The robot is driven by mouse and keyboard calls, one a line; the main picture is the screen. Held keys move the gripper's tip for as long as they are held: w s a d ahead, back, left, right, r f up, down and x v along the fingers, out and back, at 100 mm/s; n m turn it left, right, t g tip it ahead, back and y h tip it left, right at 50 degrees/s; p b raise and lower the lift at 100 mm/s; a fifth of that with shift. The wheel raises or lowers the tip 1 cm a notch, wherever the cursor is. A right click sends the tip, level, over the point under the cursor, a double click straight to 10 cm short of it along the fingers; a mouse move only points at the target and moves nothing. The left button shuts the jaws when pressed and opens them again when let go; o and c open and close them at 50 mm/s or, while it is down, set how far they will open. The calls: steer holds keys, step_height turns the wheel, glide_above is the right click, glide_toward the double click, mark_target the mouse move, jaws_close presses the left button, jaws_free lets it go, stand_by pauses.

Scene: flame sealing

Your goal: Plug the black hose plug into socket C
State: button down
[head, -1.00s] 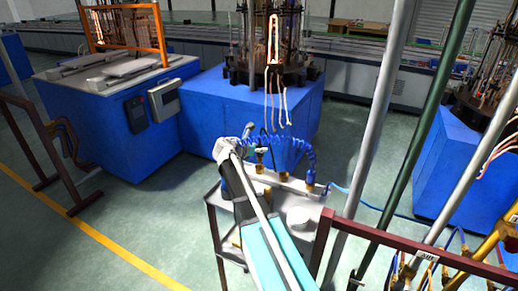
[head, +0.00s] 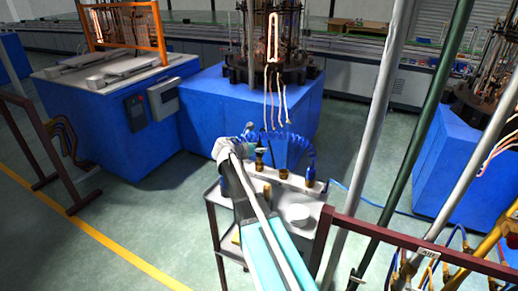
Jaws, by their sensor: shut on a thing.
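My gripper (head: 256,149) is small in the head view, at the end of my arm above the back of a grey cart. It is shut on a thin dark piece, the black hose plug (head: 261,143), which looks roughly upright. The plug's lower end is just above or at the leftmost back brass fitting (head: 260,163); I cannot tell whether they touch. Another brass fitting (head: 284,174) stands right of it, and a blue plug (head: 310,174) sits upright at the right end of the row. Socket letters are too small to read.
A coiled blue hose (head: 303,146) arches behind the row. A white round dish (head: 298,214) and a short brass cylinder (head: 267,190) are on the cart top (head: 318,206). A dark red rail (head: 400,245) and slanted poles stand to the right.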

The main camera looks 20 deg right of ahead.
mark_target(261, 157)
steer(key=shift+f+b, duration=1)
stand_by(2.2)
steer(key=shift+s+a+f+b, duration=0.15)
steer(key=shift+s+f+b, duration=0.75)
steer(key=shift+b, duration=0.35)
stand_by(1.0)
steer(key=shift+w+r+n+g+p, duration=0.45)
steer(key=shift+w+r+p, duration=0.35)
steer(key=shift+w+p, duration=0.35)
stand_by(0.6)
steer(key=shift+s+r, duration=0.1)
steer(key=shift+r, duration=0.05)
stand_by(0.7)
